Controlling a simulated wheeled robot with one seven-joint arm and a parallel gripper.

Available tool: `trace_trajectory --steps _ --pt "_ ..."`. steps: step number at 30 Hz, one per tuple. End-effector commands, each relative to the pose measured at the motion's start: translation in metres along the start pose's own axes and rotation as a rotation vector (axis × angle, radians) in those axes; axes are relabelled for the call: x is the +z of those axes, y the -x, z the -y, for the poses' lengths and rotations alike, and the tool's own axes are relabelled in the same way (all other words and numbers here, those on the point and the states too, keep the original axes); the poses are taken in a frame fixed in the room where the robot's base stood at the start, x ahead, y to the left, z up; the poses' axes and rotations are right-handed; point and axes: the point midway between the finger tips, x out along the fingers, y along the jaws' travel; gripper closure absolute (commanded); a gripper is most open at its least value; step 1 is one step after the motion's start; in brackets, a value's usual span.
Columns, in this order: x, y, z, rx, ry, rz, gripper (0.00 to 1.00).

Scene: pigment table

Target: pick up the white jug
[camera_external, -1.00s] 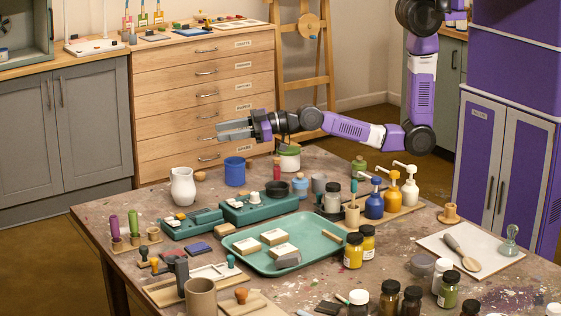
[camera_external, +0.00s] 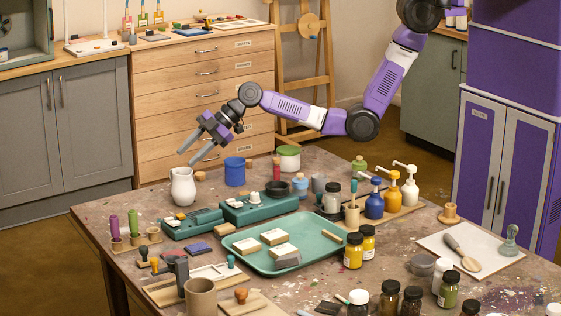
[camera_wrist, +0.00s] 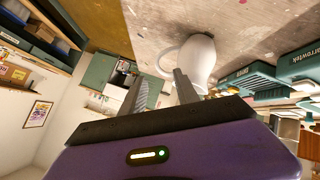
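The white jug (camera_external: 182,187) stands upright near the back left corner of the table. It also shows in the wrist view (camera_wrist: 202,62), with its handle on the left side of that picture. My gripper (camera_external: 186,157) is just above the jug, tilted downward, with its two fingers spread apart. In the wrist view the open fingers (camera_wrist: 158,82) point toward the jug, and the right finger overlaps its lower edge in the picture. Nothing is between the fingers, and I cannot tell whether a finger touches the jug.
A blue cup (camera_external: 235,172) stands right of the jug, with a small wooden stopper (camera_external: 200,176) between them. Green boxes (camera_external: 191,222) lie in front of the jug. A teal tray (camera_external: 240,232) sits mid-table. The table is bare left of the jug.

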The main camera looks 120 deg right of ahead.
Motion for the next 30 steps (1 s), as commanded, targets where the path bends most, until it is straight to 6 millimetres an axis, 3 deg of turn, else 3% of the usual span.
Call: trace_trajectory --steps 16,27,30 --pt "0.006 -0.051 -0.002 0.001 -0.001 -0.001 0.63" --pt "0.007 -0.057 -0.002 0.003 -0.001 -0.001 0.63" --pt "0.007 -0.057 -0.002 0.003 -0.001 -0.001 0.82"
